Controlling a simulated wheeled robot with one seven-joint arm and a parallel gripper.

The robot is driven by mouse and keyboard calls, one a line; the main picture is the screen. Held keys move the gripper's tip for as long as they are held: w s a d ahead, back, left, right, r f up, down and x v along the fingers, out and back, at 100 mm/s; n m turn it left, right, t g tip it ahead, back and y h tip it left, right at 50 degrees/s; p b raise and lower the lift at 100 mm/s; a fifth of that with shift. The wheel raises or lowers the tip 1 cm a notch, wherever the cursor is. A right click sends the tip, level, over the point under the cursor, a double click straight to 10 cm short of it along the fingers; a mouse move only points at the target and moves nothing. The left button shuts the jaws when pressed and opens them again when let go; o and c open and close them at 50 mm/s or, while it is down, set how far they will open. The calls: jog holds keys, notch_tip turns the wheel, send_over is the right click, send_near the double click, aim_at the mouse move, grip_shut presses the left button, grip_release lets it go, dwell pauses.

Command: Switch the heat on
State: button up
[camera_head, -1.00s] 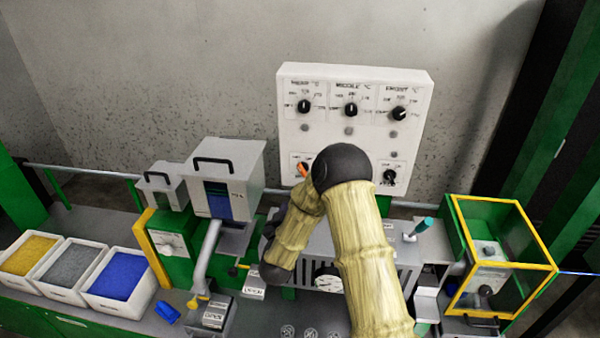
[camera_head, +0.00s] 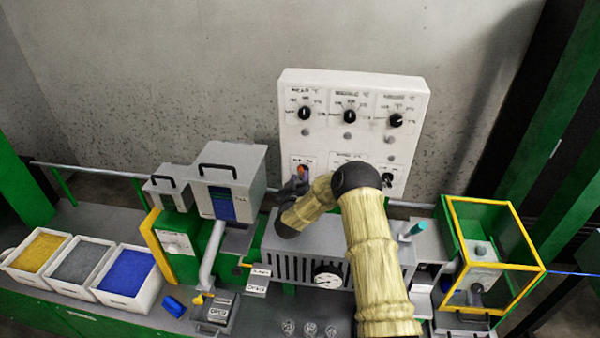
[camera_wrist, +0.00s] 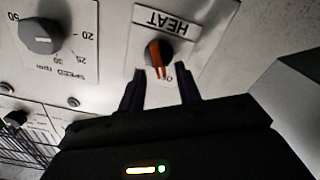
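The heat switch is a knob with an orange-red pointer (camera_wrist: 157,55) on a small plate labelled HEAT (camera_wrist: 165,20), which appears upside down in the wrist view. In the head view the orange knob (camera_head: 302,172) is at the lower left of the white control panel (camera_head: 365,85). My gripper (camera_wrist: 160,90) is open, its two dark fingers apart and pointing at the knob. The knob lies just beyond the fingertips, between their lines; nothing is held. In the head view the gripper (camera_head: 297,185) is small and dark, just below the knob.
A grey speed knob (camera_wrist: 41,36) sits beside the heat plate in the wrist view. Three black dials, one being the middle dial (camera_head: 349,116), line the panel's top. Below are the grey barrel housing (camera_head: 270,245) and a hopper (camera_head: 245,165). Bins (camera_head: 125,278) stand at left.

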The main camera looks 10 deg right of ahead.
jog(key=shift+x, duration=1.1)
grip_shut()
